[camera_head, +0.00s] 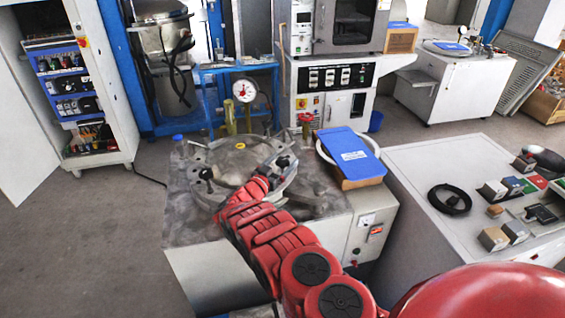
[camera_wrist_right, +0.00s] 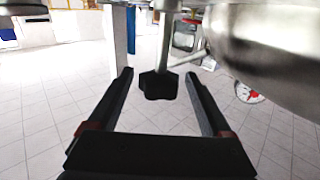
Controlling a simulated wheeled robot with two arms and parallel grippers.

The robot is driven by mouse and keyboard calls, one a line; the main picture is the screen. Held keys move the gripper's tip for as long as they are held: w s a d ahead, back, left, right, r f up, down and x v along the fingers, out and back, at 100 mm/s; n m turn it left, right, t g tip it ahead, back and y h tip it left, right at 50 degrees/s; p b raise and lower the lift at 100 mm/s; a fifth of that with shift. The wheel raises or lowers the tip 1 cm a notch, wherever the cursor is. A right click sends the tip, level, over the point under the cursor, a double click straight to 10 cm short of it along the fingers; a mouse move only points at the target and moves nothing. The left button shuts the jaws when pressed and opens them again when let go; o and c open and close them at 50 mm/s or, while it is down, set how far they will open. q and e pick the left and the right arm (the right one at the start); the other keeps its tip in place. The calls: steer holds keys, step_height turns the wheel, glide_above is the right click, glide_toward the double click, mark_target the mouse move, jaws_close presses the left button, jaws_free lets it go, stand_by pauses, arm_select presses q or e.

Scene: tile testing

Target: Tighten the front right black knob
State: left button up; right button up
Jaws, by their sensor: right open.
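A round metal vessel lid (camera_head: 235,165) with clamps sits on the worn grey machine top. My red right arm reaches across to its right side, and my right gripper (camera_head: 280,165) is at the lid's right edge. In the right wrist view, my right gripper (camera_wrist_right: 158,76) is open. A black lobed knob (camera_wrist_right: 158,88) on a metal rod is between its two dark fingers, near their tips, with a gap on both sides. Another black knob (camera_head: 205,174) is at the lid's left side. My left gripper is not in view.
A blue book-like item (camera_head: 350,155) lies right of the lid. A pressure gauge (camera_head: 244,89) stands behind it. A white control bench (camera_head: 420,190) with small blocks is to the right. A curved metal body (camera_wrist_right: 270,45) is close to the gripper's right.

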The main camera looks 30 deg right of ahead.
steer(key=shift+a, duration=0.1)
steer(key=v, duration=0.8)
steer(key=shift+s+a+b, duration=0.15)
steer(key=shift+a+b, duration=0.15)
steer(key=shift+a, duration=0.1)
steer(key=p+v, duration=0.3)
steer(key=v, duration=0.5)
steer(key=shift+s+p, duration=0.2)
steer(key=shift+p, duration=0.1)
